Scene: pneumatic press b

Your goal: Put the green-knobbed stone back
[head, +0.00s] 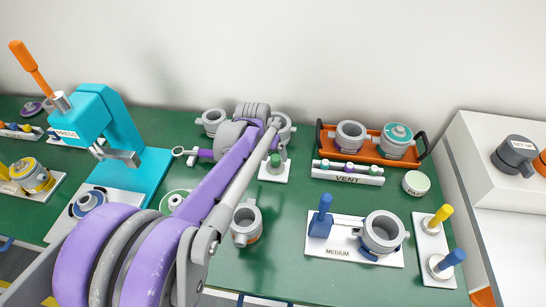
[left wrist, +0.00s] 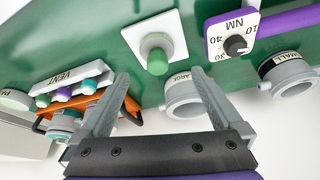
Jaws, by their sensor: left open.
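A green knob (head: 275,160) stands on a grey-white piece on a small white square plate (head: 273,175), just right of my left forearm in the head view. I take it for the green-knobbed stone. In the left wrist view the knob (left wrist: 157,61) and plate (left wrist: 147,28) show beyond my left gripper (left wrist: 160,75). Its two grey fingers are spread with nothing between them. The knob appears between and beyond the fingertips, apart from them. In the head view my arm hides the fingertips. My right gripper is in neither view.
A grey cup marked LARGE (left wrist: 185,98) stands near the plate, close to one finger in the wrist view. The VENT rack (head: 348,173) holds several coloured knobs. An orange tray (head: 372,147) with cups is behind it. A teal press (head: 93,122) stands left.

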